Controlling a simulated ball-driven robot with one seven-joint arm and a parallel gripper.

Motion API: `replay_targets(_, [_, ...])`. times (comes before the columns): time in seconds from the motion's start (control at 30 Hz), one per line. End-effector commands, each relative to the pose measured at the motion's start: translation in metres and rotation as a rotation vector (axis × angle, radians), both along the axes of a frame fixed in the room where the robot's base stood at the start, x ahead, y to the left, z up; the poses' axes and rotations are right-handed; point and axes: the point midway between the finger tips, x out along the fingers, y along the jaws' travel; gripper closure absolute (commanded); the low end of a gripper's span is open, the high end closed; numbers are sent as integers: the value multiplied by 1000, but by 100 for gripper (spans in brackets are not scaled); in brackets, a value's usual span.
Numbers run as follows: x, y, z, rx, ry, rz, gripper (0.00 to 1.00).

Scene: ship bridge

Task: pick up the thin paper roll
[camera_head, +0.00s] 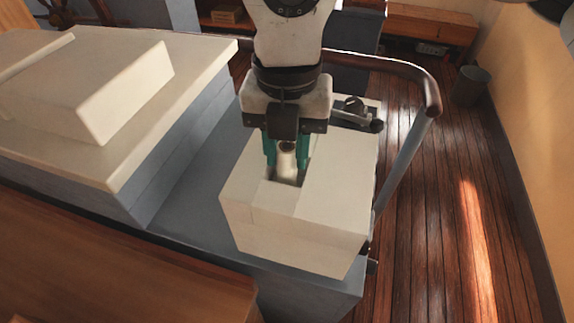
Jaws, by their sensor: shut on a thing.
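My gripper (286,172) points down with its green fingers into a square recess in the top of a cream box (335,195). It is shut on a pale upright piece, which looks like the thin paper roll (286,162). The roll stands between the two fingers, with a dark round spot near its top. Its lower end is down in the recess, and I cannot tell whether it touches the bottom. The gripper body hides part of the roll's top and the box's back edge.
The box sits on a blue-grey cabinet (185,205). A cream raised console top (195,95) stands at the left. A brown handrail (410,66) curves behind and right of the box. A dark bin (469,86) stands on the wooden floor (430,220), which is open at the right.

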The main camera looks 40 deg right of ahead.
Motion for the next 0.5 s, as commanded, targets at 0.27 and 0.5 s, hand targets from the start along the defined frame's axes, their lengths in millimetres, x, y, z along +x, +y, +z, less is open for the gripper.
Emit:
replay_targets(0.27, [0,0,0,0,0,0,100])
replay_targets(0.5, [0,0,7,-1,-1,-2,100])
